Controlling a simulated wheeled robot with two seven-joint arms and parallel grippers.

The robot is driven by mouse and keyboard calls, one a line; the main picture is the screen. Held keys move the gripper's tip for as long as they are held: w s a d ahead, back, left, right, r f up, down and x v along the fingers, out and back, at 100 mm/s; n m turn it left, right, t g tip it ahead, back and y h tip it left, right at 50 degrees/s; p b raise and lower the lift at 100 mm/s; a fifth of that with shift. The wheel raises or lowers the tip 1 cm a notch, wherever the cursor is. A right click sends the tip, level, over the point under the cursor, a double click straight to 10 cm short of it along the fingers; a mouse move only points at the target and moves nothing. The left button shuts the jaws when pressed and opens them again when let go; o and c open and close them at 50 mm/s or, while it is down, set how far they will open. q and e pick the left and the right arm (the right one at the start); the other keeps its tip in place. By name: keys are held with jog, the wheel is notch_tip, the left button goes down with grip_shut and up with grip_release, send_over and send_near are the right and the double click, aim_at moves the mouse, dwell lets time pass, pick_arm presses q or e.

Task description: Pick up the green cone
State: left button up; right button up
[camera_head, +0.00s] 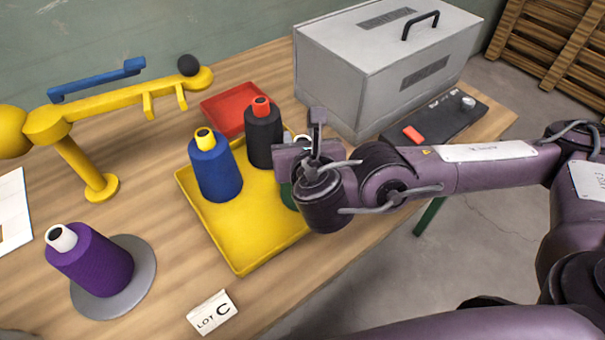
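The green cone is mostly hidden behind my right gripper; a sliver of its green body (287,196) shows at the right side of the yellow tray (240,258). A small white bit at the gripper may be its tip, but I cannot be sure. My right gripper (301,150) is right at the cone, above the tray's right part. Its wrist covers the fingers' grip, so I cannot tell whether they are open or shut on the cone. My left gripper is not in view.
A blue cone (215,172) and a black cone (263,136) stand on the tray, the black one close to my gripper. A purple cone (95,262) is on a grey disc. A red tray (222,112), grey metal box (350,85) and control box (455,120) stand behind. A LOT C card (212,312) is in front.

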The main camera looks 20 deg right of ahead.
jog(key=shift+f, duration=0.1)
grip_shut()
